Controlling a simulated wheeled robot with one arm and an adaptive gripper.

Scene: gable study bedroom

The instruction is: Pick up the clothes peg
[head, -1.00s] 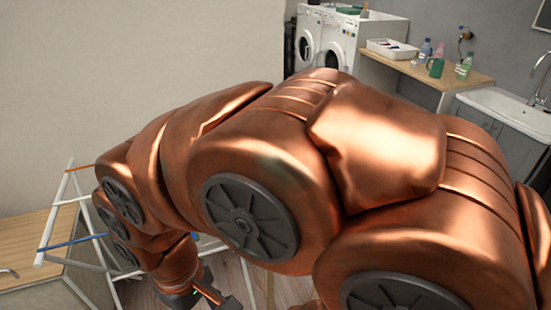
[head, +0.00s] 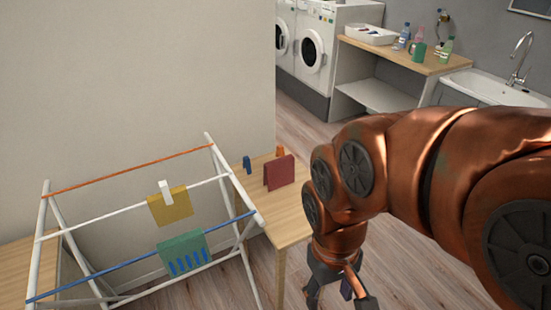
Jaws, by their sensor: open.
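A white clothes peg (head: 165,191) stands clipped over a yellow cloth (head: 171,209) on the white middle rail of the drying rack (head: 110,213). On the small wooden table (head: 283,214) to the right, a small blue peg-like piece (head: 247,164) stands upright beside a red cloth (head: 281,172). An orange peg-like piece (head: 280,152) shows just behind the red cloth. The task does not say which peg is meant. My gripper (head: 340,297) is open and points down, right of the table and apart from all the pegs. Nothing shows between its fingers.
A green cloth (head: 183,252) with blue stripe-like marks hangs on the rack's blue rail. A counter (head: 400,53) with a white tray (head: 371,34) and bottles stands at the back, between washing machines (head: 316,43) and a sink (head: 500,80). Floor between is clear.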

